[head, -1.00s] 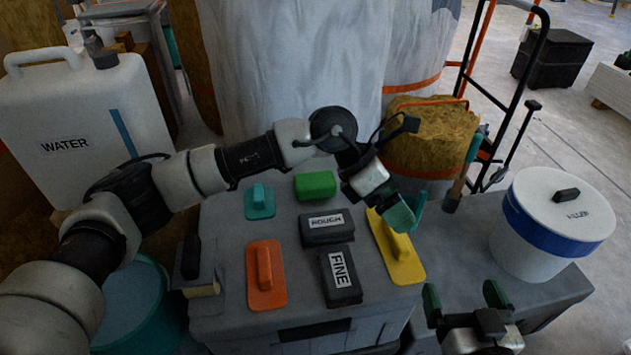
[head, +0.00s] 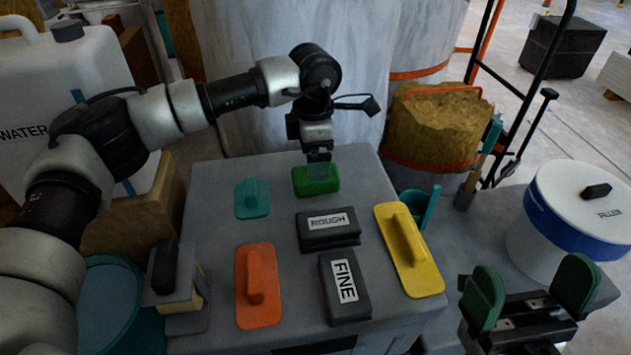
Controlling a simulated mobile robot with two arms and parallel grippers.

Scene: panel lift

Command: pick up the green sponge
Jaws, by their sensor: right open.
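The green sponge (head: 317,186) lies near the back edge of the grey case top. My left gripper (head: 319,172) points down right at the sponge, and its fingertips overlap the sponge's upper side in the picture. The dark fingertips blend with the sponge, so I cannot tell whether they are closed on it or only over it. My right gripper (head: 528,292) is open and empty at the lower right, with its two dark green fingers wide apart, clear of the case.
On the case top (head: 215,235) are a teal float (head: 252,199), an orange float (head: 258,286), a yellow float (head: 409,250), a ROUGH block (head: 328,243) and a FINE block (head: 335,308). A white filler bucket (head: 556,255) stands at right, a water canister (head: 100,75) at left.

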